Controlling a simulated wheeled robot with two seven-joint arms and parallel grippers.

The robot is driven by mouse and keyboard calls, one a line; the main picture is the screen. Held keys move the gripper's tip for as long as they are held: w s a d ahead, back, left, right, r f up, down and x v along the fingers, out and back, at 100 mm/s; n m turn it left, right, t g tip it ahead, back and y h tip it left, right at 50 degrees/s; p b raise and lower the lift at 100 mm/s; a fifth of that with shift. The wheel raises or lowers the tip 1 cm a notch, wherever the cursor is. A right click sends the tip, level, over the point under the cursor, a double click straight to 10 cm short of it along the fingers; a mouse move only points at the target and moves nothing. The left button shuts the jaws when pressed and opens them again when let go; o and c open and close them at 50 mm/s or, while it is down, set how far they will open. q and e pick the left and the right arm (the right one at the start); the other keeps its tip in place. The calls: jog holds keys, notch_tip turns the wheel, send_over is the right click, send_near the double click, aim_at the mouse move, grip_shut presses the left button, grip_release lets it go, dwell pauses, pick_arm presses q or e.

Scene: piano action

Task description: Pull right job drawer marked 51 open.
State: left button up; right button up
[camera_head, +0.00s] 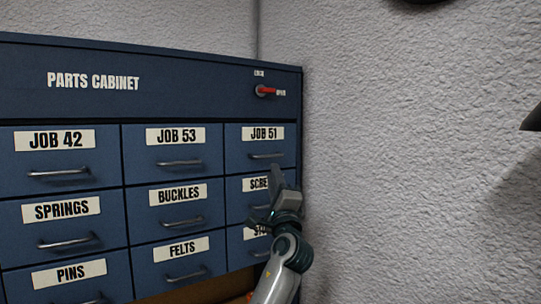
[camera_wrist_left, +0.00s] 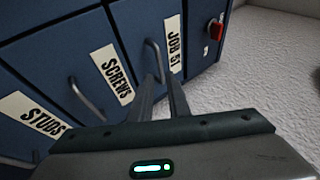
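The drawer marked JOB 51 (camera_head: 235,145) is at the top right of the blue parts cabinet's drawers and sits shut, flush with its neighbours. Its bar handle (camera_head: 266,156) is below the label and also shows in the left wrist view (camera_wrist_left: 153,52). My left gripper (camera_head: 276,172) is in front of the cabinet, just below that handle, covering part of the SCREWS drawer. In the left wrist view its two fingers (camera_wrist_left: 162,80) are apart with nothing seen gripped; their tips point at the JOB 51 handle. Contact cannot be told. My right gripper is not in view.
A red lever (camera_head: 266,91) above the drawer points right, toward the OPEN mark. The SCREWS drawer (camera_wrist_left: 108,68) and STUDS drawer (camera_wrist_left: 25,108) lie below JOB 51. JOB 53 (camera_head: 200,151) is to its left. A rough grey wall (camera_head: 400,150) stands right of the cabinet.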

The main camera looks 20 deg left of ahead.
aim_at(270, 161)
pick_arm(q)
jog(key=p+x, duration=0.2)
jog(key=x, duration=0.5)
jog(key=shift+w+r, duration=0.1)
jog(key=shift+c, duration=0.2)
grip_shut()
dwell(1.2)
